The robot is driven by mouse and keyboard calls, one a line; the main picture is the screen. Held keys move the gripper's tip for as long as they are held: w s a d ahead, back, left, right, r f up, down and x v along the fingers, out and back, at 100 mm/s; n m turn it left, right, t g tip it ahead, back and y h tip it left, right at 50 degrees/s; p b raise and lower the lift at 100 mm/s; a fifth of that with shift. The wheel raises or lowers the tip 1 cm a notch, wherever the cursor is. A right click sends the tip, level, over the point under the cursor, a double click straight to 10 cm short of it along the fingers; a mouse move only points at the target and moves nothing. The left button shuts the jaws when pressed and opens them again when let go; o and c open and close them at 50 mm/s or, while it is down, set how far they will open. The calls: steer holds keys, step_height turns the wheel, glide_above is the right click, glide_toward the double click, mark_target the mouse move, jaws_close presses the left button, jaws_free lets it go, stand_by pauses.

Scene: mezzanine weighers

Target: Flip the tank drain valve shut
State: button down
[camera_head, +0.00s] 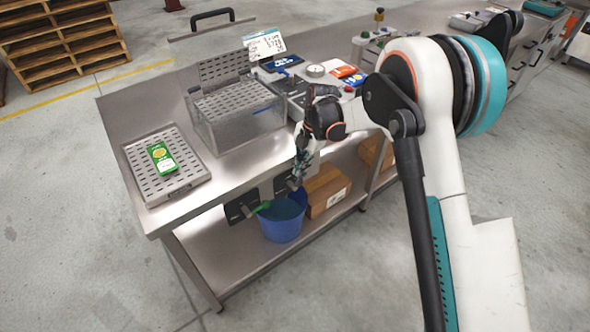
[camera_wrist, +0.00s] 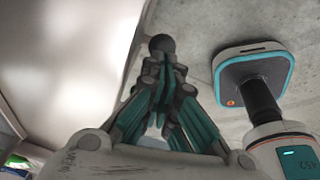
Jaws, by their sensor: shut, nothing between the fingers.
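The tank (camera_head: 238,122) is a clear box with a perforated top, standing on the steel bench. Below the bench's front edge are two dark fittings. The left one (camera_head: 238,210) has a green lever (camera_head: 262,207) pointing right; the right one (camera_head: 282,186) is partly hidden behind my gripper. I cannot tell for sure which is the tank drain valve. My gripper (camera_head: 298,174) points down just in front of the bench edge, right of the green lever. In the wrist view its fingers (camera_wrist: 162,75) are together and empty. A dark round knob (camera_wrist: 162,43) shows at their tips; contact is unclear.
A blue bucket (camera_head: 281,222) and a cardboard box (camera_head: 327,190) stand on the lower shelf. A perforated tray (camera_head: 143,158) holding a green packet (camera_head: 161,158) is at the bench's left end. The floor (camera_head: 75,230) left of the bench is clear.

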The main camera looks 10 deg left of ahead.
steer(key=shift+w+d+f+b, duration=0.2)
steer(key=shift+w+d+f, duration=0.4)
steer(key=shift+w+d, duration=0.25)
steer(key=shift+w+d+f+b, duration=0.2)
steer(key=shift+w+d+f, duration=0.45)
steer(key=shift+w, duration=0.25)
steer(key=shift+r, duration=0.1)
stand_by(0.4)
